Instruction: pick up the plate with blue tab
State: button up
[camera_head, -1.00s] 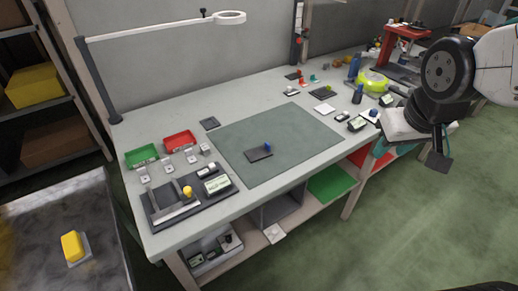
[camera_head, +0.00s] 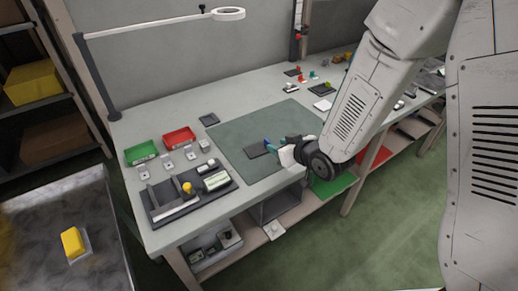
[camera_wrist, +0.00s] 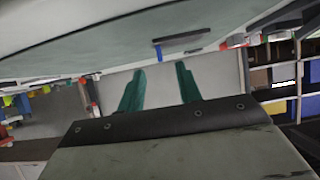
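The dark flat plate (camera_head: 255,152) lies on the green mat (camera_head: 238,135). Its small blue tab (camera_head: 267,142) stands up at its right end. In the wrist view the blue tab (camera_wrist: 158,53) shows beyond the fingertips, with the dark plate (camera_wrist: 185,36) seen nearly edge-on beside it. My gripper (camera_head: 275,147) is just to the right of the tab in the head view. In the wrist view my gripper (camera_wrist: 159,68) has its two green fingers spread apart with nothing between them. The tab appears in line with the gap, apart from the fingers.
A dark fixture tray (camera_head: 158,217) with a yellow knob (camera_head: 187,187) sits front left. Green (camera_head: 140,152) and red (camera_head: 179,136) bins stand behind it. Several small parts lie at the back right. The mat around the plate is mostly clear.

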aim_at(258, 147)
jog(key=x, duration=0.6)
jog(key=shift+w+a+r, duration=0.1)
jog(key=shift+w+a, duration=0.05)
jog(key=shift+w, duration=0.05)
grip_shut()
